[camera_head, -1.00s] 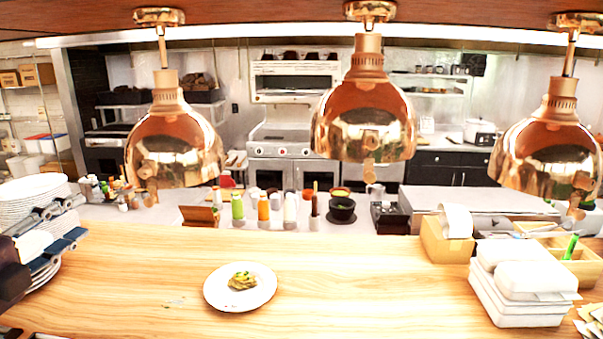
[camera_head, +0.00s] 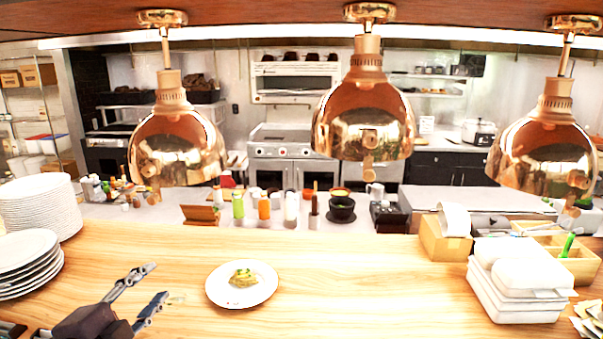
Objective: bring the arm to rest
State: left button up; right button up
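My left gripper (camera_head: 146,292) is low at the left front of the wooden counter (camera_head: 350,275). Its two fingers are spread apart with nothing between them. It is to the left of a white plate with food (camera_head: 241,299) and does not touch it. My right gripper does not show.
Stacked white plates stand at the left (camera_head: 42,207), with a shorter stack (camera_head: 28,262) in front. White containers (camera_head: 517,281) and a wooden box (camera_head: 445,240) are at the right. Copper lamps (camera_head: 364,125) hang above. The counter's middle right is clear.

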pick_arm(q)
jog(key=s+d+f+n+g+y, duration=0.1)
jog(key=s+f+n+g, duration=0.15)
jog(key=f, duration=0.45)
jog(key=s+d+f+n+g, duration=0.1)
jog(key=s+d+f+n, duration=0.1)
jog(key=s+f+n, duration=0.3)
jog(key=s+d+f+n+g+y, duration=0.1)
jog(key=s+f+g, duration=0.1)
jog(key=f, duration=0.6)
jog(key=s+d+f+n+g, duration=0.25)
jog(key=s+f, duration=0.35)
jog(key=s, duration=0.3)
jog(key=s+d+f+n+g, duration=0.1)
jog(key=s+f+n+g, duration=0.1)
jog(key=s+f+g, duration=0.5)
jog(key=s+f+t+b, duration=0.1)
jog(key=s+f+b, duration=0.15)
jog(key=f, duration=1.35)
jog(key=s+f+b, duration=0.2)
jog(key=f+b, duration=0.1)
jog(key=f, duration=1.3)
jog(key=s+a+f+g+b, duration=0.1)
jog(key=s+f+b, duration=0.3)
jog(key=s+f, duration=1.3)
notch_tip(320, 180, down, 2)
jog(key=shift+a+f+h, duration=0.2)
jog(key=shift+a+h, duration=0.1)
jog(key=shift+a, duration=0.55)
